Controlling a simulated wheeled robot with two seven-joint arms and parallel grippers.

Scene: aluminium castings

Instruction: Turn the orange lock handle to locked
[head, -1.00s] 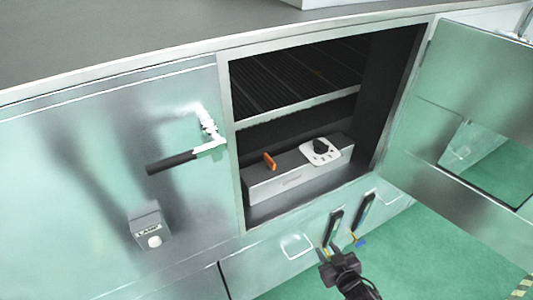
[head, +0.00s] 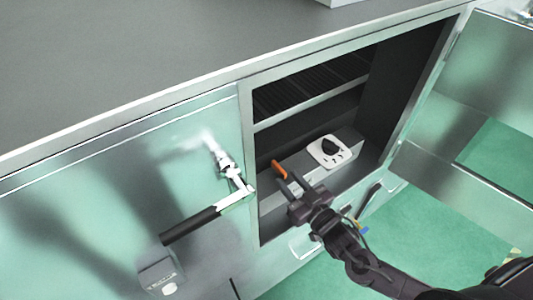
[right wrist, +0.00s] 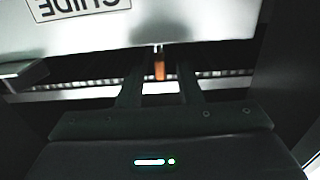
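The orange lock handle (head: 279,169) stands up from the grey box (head: 309,167) inside the open cabinet. My right gripper (head: 288,182) reaches in from the lower right, with its fingers close to the handle. In the right wrist view the handle (right wrist: 159,70) shows between the two open fingers (right wrist: 160,87), seemingly with a gap on each side. Whether the fingertips fully straddle it I cannot tell. My gripper hides part of the box front. My left gripper is not in view.
A white plate with a black knob (head: 328,151) sits on the box right of the handle. A shelf edge (head: 310,98) runs above. A black-gripped lever (head: 195,223) sticks out at left. The cabinet door (head: 475,100) stands open at right. A plate with lettering (right wrist: 80,8) shows in the wrist view.

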